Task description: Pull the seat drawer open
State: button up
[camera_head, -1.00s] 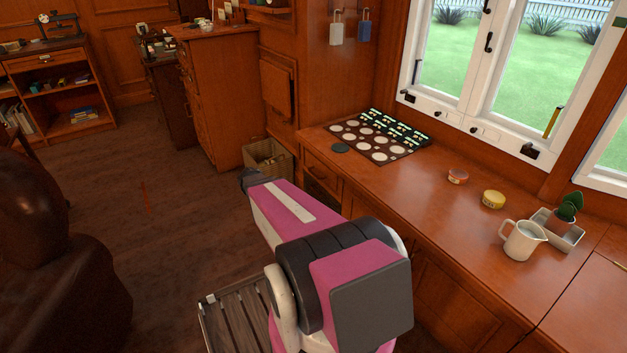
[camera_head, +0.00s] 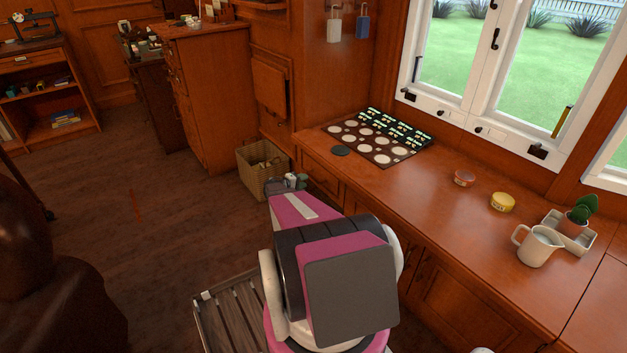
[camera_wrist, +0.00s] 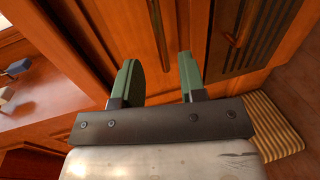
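The seat drawer (camera_head: 322,176) is a wooden front under the left end of the bench below the window. In the wrist view, which is turned sideways, its front (camera_wrist: 118,25) carries a long thin bar handle (camera_wrist: 159,30). The drawer looks shut. My gripper (camera_wrist: 158,60) has two green fingers spread apart with nothing between them. Its fingertips point at the drawer front and lie to either side of the handle's line; I cannot tell the remaining gap. In the head view, my gripper is small and partly hidden behind my arm, near the drawer.
A second front with a dark slatted panel (camera_wrist: 270,40) and its own bar handle is beside the drawer. A wicker basket (camera_head: 262,168) stands on the floor close by. The bench top (camera_head: 410,195) holds a patterned board, tins, and a pitcher (camera_head: 538,246). Open floor lies left.

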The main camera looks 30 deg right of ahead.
aim_at(313, 178)
jog(key=x, duration=0.6)
jog(key=shift+d+f, duration=0.1)
jog(key=shift+d, duration=0.25)
jog(key=shift+a, duration=0.1)
grip_shut()
